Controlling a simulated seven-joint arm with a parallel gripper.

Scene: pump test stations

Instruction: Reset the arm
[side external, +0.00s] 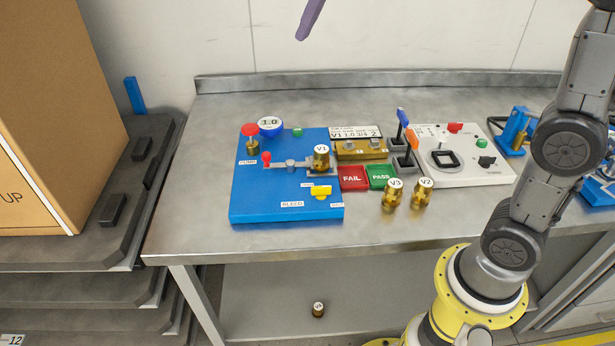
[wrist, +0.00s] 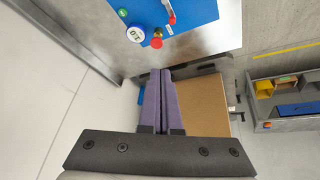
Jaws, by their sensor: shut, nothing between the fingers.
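My gripper shows in the side external view only as a purple fingertip (side external: 303,34) at the top edge, high above the back of the steel bench (side external: 230,105). In the wrist view the two purple fingers of my gripper (wrist: 161,72) are together, with nothing between them. The blue pump station (side external: 255,205) stands on the bench apart from the fingers. A brass valve V1 (side external: 321,160) sits on it, beside a red-knobbed lever. Brass valves V3 (side external: 392,196) and V2 (side external: 421,195) stand upright on the bench in front of the red FAIL pad (side external: 352,177) and green PASS pad (side external: 381,176).
A white control panel (side external: 470,180) and two switch levers stand to the right. A large cardboard box (side external: 50,130) stands on a dark rack at left. Another brass valve (side external: 318,310) is on the lower shelf. Space around the fingers is clear.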

